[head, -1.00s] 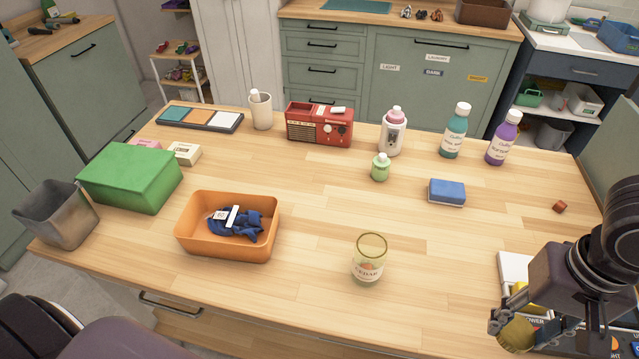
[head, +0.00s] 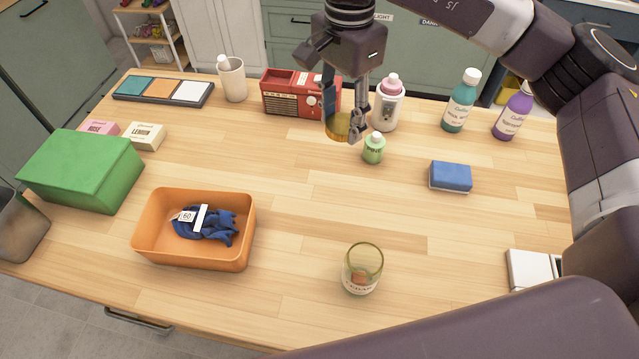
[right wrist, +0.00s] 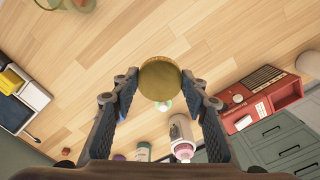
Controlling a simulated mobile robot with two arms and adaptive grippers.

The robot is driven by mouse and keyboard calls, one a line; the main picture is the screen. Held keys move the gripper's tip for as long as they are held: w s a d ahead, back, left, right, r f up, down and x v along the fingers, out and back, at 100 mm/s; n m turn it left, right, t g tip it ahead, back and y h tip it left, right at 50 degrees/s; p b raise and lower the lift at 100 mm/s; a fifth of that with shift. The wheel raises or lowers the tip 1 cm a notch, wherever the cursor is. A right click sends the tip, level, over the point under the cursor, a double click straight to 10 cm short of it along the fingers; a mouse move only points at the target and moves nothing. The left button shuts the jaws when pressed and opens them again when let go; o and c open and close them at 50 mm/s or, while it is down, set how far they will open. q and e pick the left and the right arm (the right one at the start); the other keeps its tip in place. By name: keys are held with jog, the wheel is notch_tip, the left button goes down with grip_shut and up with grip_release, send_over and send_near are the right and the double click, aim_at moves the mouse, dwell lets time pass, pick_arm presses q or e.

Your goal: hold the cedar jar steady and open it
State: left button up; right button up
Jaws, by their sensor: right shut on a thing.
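The cedar jar (head: 362,270) is a clear glass jar with a pale label, upright on the table at front centre in the head view. Its top is open, with no lid on it, and something reddish is inside. My right gripper (head: 343,122) is shut on a round gold lid (head: 337,128), holding it above the back of the table, in front of the red radio and well apart from the jar. In the right wrist view the lid (right wrist: 160,78) sits between the two fingertips. My left gripper is not in view.
An orange bin (head: 150,240) holding blue cloth stands left of the jar. A small green bottle (head: 374,150), a red radio (head: 285,95) and a pink-capped bottle (head: 388,106) are near the right gripper. A blue sponge (head: 450,176) lies right. The middle of the table is clear.

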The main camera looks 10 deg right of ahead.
aim_at(324, 184)
jog(key=f+m+p, duration=0.1)
jog(key=f, duration=0.4)
jog(key=w+a+f+m+p, duration=0.1)
jog(key=f+m+p, duration=0.1)
jog(key=f, duration=0.4)
jog(key=w+a+f+m+p, duration=0.1)
jog(key=f+p, duration=0.1)
jog(key=f, duration=0.4)
jog(key=shift+a+f+m, duration=0.25)
jog(key=shift+m, duration=0.15)
jog(key=shift+f+b, duration=0.25)
jog(key=shift+b, duration=0.05)
jog(key=o, duration=1.3)
jog(key=shift+c, duration=0.2)
